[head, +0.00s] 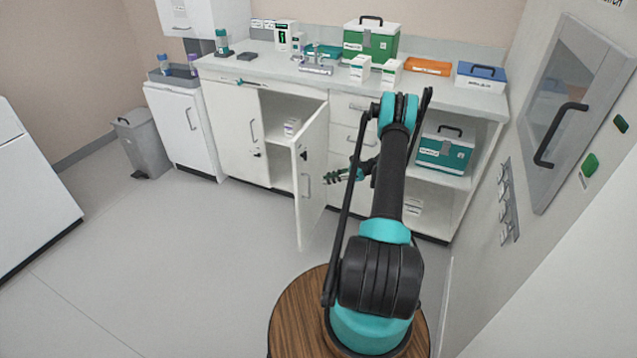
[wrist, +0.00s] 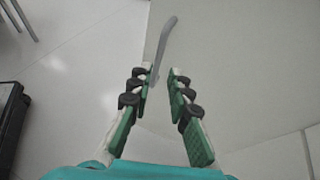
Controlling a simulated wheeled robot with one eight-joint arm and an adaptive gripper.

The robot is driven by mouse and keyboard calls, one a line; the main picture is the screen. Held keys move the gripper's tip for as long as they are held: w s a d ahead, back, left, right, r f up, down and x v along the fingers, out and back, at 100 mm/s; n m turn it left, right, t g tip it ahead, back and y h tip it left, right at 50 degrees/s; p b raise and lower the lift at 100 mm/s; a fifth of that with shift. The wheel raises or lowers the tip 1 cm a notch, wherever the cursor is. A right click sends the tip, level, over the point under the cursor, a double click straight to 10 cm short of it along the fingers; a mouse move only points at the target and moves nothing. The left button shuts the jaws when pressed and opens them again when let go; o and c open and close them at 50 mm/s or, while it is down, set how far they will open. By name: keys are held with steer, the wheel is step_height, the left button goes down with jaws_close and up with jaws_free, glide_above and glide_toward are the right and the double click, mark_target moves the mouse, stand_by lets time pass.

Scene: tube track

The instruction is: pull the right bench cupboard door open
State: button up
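The right bench cupboard door (head: 316,150) stands wide open, swung out from the bench on its right side. Its outer face, with a grey bar handle (head: 308,185), faces right in the head view. My gripper (head: 331,176) is on that side, close to the handle. In the wrist view, my gripper (wrist: 162,74) is open, its two green-padded fingers apart. The handle (wrist: 163,45) shows just beyond the fingertips, its near end close to the left fingertip. I cannot tell whether they touch. The pale door panel (wrist: 235,60) fills the right of that view.
The left cupboard door (head: 232,130) is shut. A small white box (head: 291,127) sits on a shelf inside the open cupboard. Drawers (head: 346,125) and an open shelf with a teal case (head: 445,150) are to the right. The floor (head: 200,240) at the left is clear.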

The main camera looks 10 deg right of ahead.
steer(key=shift+v, duration=1.15)
steer(key=s+a+r+n+g+h, duration=0.1)
steer(key=s+a+r+n+h, duration=0.2)
steer(key=s+a+r+n, duration=0.5)
steer(key=s+a+r+n+h, duration=0.1)
steer(key=s+a+r+h, duration=0.25)
steer(key=r, duration=0.95)
steer(key=s+a+r+n+t+h, duration=0.1)
steer(key=s+n+h, duration=0.5)
steer(key=s, duration=2.2)
steer(key=r+n, duration=0.1)
steer(key=n, duration=0.5)
steer(key=shift+s+n, duration=0.3)
steer(key=shift+s, duration=0.1)
